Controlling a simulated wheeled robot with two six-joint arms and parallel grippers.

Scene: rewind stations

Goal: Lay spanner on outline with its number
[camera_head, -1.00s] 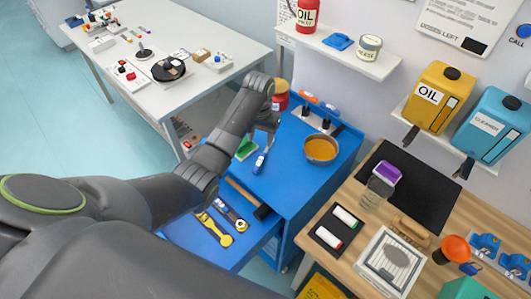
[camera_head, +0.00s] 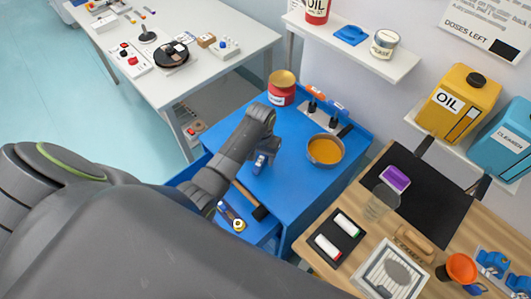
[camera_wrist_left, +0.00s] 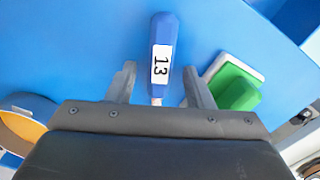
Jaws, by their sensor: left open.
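A blue-handled tool (camera_wrist_left: 164,35) with a white label reading 13 lies on the blue cabinet top; I cannot tell if it is the spanner. In the head view part of it (camera_head: 259,164) shows beside my gripper. My left gripper (camera_wrist_left: 160,78) is open, with one finger on each side of the tool's lower end and gaps between. In the head view the left gripper (camera_head: 267,150) points down at the cabinet top. In the open drawer lies a dark, white and yellow piece (camera_head: 231,217), partly hidden by my arm. No numbered outline is readable. My right gripper is not in view.
A green block (camera_wrist_left: 236,86) lies close to the right finger. A pan of orange contents (camera_head: 325,150), a red tin (camera_head: 282,88) and upright holders stand on the cabinet (camera_head: 290,195). A hammer (camera_head: 259,212) lies in the drawer. A wooden bench (camera_head: 325,268) stands at right.

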